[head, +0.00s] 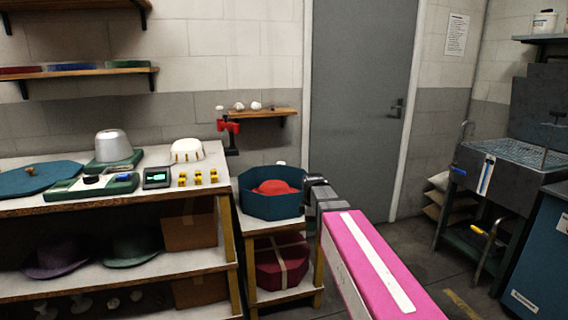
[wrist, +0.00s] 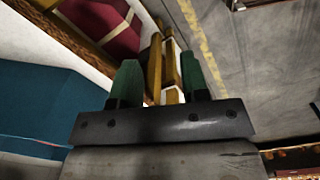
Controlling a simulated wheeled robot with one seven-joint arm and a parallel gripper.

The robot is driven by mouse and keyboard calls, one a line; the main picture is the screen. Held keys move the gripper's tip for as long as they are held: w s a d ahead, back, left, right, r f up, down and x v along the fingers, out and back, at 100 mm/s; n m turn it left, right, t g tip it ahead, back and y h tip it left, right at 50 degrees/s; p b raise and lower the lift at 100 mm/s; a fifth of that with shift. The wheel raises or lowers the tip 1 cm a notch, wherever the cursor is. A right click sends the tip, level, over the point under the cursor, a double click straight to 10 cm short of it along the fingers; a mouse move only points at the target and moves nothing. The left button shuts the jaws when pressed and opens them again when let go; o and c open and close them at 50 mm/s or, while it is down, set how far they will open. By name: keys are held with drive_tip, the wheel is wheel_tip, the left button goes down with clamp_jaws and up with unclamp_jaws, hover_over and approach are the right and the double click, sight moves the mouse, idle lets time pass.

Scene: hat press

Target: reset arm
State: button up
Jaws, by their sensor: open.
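My arm, with a pink and white link, reaches forward from the lower right in the head view. My gripper (head: 318,181) is at its far end, just right of the blue octagonal box (head: 270,206). In the wrist view my gripper (wrist: 160,85) shows two green fingers spread apart with nothing held between them. Behind the gap are the wooden legs of the small stand and the floor. A red hat (head: 276,187) sits inside the blue box. The blue box also shows at the left of the wrist view (wrist: 50,100).
A workbench (head: 130,201) with a metal dome (head: 112,145), a white form (head: 187,150) and small yellow pieces stands at left. A dark red box (head: 282,262) is on the stand's lower shelf. A sink (head: 500,165) and blue cabinet (head: 540,255) stand at right. Floor before the door is clear.

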drive_tip(key=s+d+f+m, duration=0.4)
drive_tip(key=s+f+m, duration=0.3)
drive_tip(key=m, duration=0.1)
drive_tip(key=s+d+f+m, duration=0.4)
drive_tip(key=s+f+m, duration=0.3)
drive_tip(key=s+m, duration=0.1)
drive_tip(key=shift+d+f+m, duration=0.2)
drive_tip(key=shift+m, duration=0.2)
drive_tip(key=shift+s+a, duration=0.1)
